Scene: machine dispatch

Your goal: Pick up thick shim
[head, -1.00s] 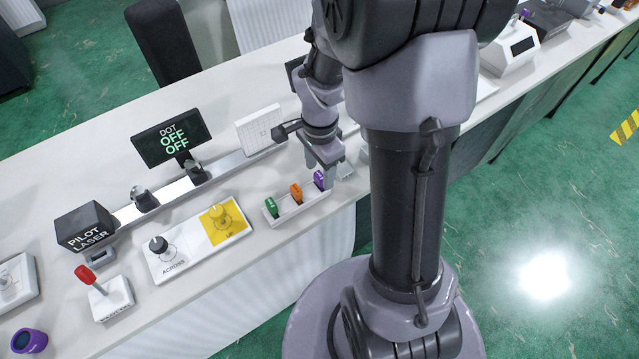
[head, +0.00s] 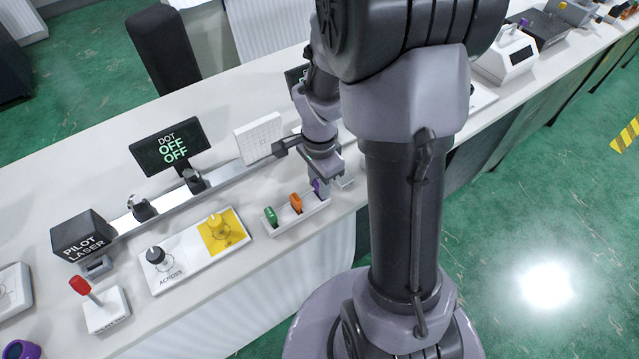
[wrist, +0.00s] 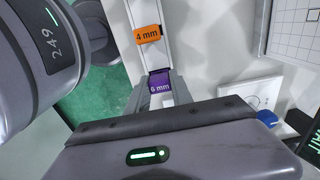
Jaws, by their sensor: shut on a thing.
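The purple shim (head: 317,187), marked 6 mm, stands in the right end of a small white tray (head: 300,222). It also shows in the wrist view (wrist: 160,82), between my fingers. My gripper (head: 322,188) is shut on it, still at the tray. The orange shim (head: 296,203), marked 4 mm in the wrist view (wrist: 148,35), stands in the middle of the tray. A green shim (head: 271,216) stands at the left end; its marking is too small to read.
A panel with a black knob (head: 155,255) and a yellow knob (head: 216,222) lies left of the tray. A display reading DOT OFF OFF (head: 170,146) and a white gridded plate (head: 259,138) stand behind. The bench's front edge is close to the tray.

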